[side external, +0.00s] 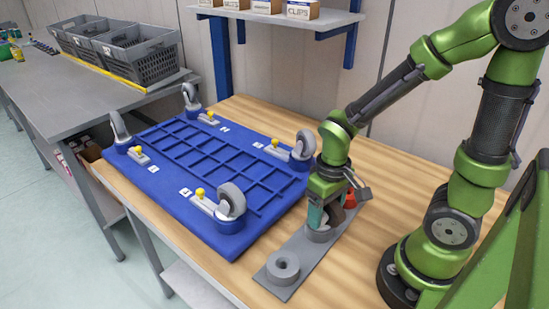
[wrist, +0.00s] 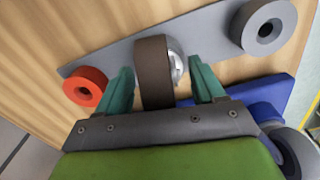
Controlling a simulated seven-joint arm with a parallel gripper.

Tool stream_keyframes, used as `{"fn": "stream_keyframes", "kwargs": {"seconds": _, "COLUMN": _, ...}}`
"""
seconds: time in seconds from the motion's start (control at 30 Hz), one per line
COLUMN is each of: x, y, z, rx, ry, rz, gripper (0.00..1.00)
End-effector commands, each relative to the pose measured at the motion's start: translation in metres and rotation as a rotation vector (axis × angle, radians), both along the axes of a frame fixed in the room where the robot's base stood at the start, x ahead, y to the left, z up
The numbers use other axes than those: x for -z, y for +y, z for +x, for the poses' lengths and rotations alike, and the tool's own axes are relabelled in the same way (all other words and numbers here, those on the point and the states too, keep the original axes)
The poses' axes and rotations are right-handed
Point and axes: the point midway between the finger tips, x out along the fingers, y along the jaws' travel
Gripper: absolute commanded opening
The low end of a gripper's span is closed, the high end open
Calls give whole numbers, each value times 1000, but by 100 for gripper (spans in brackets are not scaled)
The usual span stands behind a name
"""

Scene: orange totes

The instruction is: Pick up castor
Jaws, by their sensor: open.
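A castor (wrist: 153,68) with a dark brown wheel and a grey metal fork stands on a grey plate (wrist: 110,62). In the wrist view the teal fingers of my gripper (wrist: 163,84) stand on either side of the wheel, with visible gaps. The gripper is open. The lower part of the castor is hidden in the wrist view.
A blue dolly (side external: 190,215) lies left of the plate, with grey castors and yellow-knobbed clamps at its corners. A round grey holder (side external: 283,267) sits empty at the plate's near end. A red ring (wrist: 85,86) lies close beside my gripper.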

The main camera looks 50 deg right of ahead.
Motion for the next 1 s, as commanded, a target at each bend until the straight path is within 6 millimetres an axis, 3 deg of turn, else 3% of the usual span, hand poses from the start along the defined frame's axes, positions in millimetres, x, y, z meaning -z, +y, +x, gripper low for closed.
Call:
{"fn": "stream_keyframes", "kwargs": {"seconds": 0.2, "x": 0, "y": 0, "z": 0, "rx": 0, "ry": -1, "rz": 0, "gripper": 65}}
{"fn": "stream_keyframes", "kwargs": {"seconds": 0.63, "x": 0, "y": 0, "z": 0, "rx": 0, "ry": -1, "rz": 0, "gripper": 0}}
{"fn": "stream_keyframes", "kwargs": {"seconds": 1.0, "x": -9, "y": 0, "z": 2, "rx": -1, "ry": -7, "rz": 1, "gripper": 0}}
